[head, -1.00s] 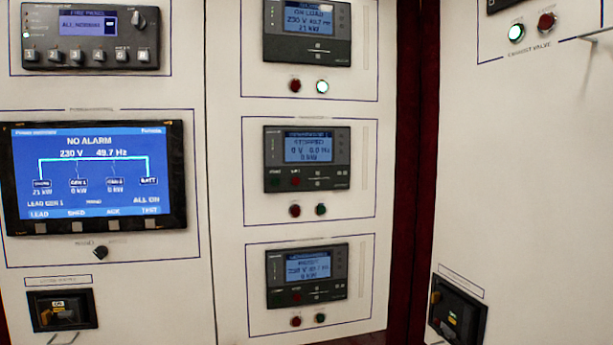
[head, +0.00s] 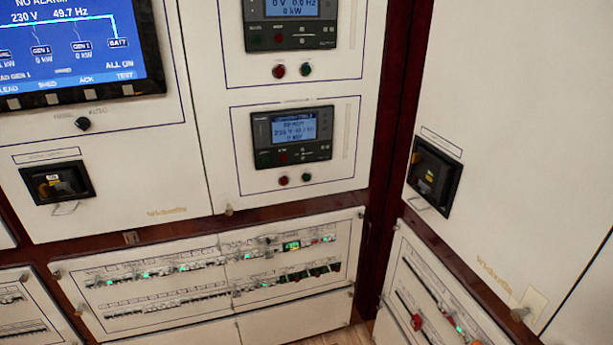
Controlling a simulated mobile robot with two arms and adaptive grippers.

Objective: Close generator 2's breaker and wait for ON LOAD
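The lower generator controller (head: 291,137) is a dark unit with a lit blue screen (head: 293,129). Its title is too blurred to read for certain; the screen shows about 230 V and 0 kW, and its status word is unclear. A red lamp (head: 283,180) and a green lamp (head: 307,177) sit below it, both looking unlit. The controller above (head: 292,36) is cut by the top edge and shows 0 V, 0.0 Hz and 0 kW. The power display (head: 72,48) shows 230 V, 49.7 Hz and 0 kW under both generator symbols. Neither gripper is in view.
A breaker panel (head: 340,288) with two rows of switches and several green lights sits below. Black recessed boxes are at left (head: 56,183) and on the right wall (head: 434,176). A lower right panel (head: 395,262) carries red handles. Dark red framing (head: 378,213) separates the walls.

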